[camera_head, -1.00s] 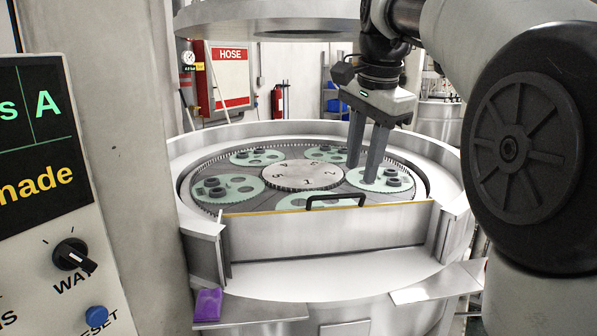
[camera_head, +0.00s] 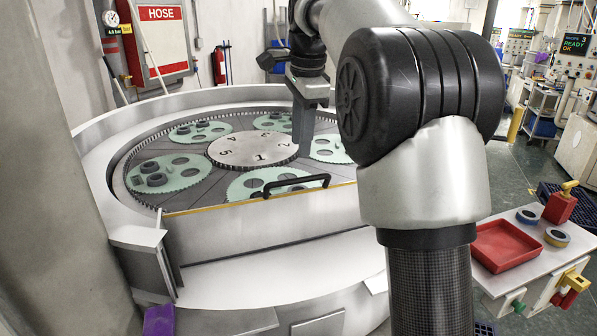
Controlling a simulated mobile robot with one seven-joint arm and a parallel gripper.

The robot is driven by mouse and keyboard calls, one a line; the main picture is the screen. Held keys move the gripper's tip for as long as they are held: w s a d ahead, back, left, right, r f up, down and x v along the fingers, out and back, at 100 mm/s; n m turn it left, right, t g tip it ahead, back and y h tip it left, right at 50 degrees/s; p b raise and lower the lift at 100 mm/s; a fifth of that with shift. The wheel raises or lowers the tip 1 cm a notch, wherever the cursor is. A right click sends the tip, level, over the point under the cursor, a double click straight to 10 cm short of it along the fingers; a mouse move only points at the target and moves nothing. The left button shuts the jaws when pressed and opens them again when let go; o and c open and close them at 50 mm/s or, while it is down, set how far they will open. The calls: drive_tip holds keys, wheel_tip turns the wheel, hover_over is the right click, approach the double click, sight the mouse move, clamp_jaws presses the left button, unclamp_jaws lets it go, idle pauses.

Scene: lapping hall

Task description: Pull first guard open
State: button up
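The first guard seems to be the upright grey metal panel (camera_head: 265,240) at the front of the round lapping machine. It has a yellow top edge and stands in the gap of the machine's rim. A black bar handle (camera_head: 297,184) sits at its top edge. My gripper (camera_head: 303,148) points down over the machine's plate, behind and above the handle and apart from it. Its fingers line up from this side, so the gap between them is hidden. Nothing shows in it. My arm covers the right end of the guard.
Green toothed carriers (camera_head: 168,173) lie around a numbered centre disc (camera_head: 252,149) inside the machine's raised rim (camera_head: 95,165). A flat ledge lies in front of the guard. At right stands a bench with a red tray (camera_head: 505,246). A purple item (camera_head: 158,320) is at lower left.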

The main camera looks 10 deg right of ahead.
sight(299, 180)
drive_tip(key=f, duration=0.3)
drive_tip(key=w+f, duration=0.1)
drive_tip(key=f, duration=0.2)
drive_tip(key=w+f, duration=0.1)
drive_tip(key=f, duration=0.2)
drive_tip(key=shift+a+f, duration=0.1)
drive_tip(key=shift+f, duration=0.15)
drive_tip(key=shift+c, duration=0.4)
clamp_jaws()
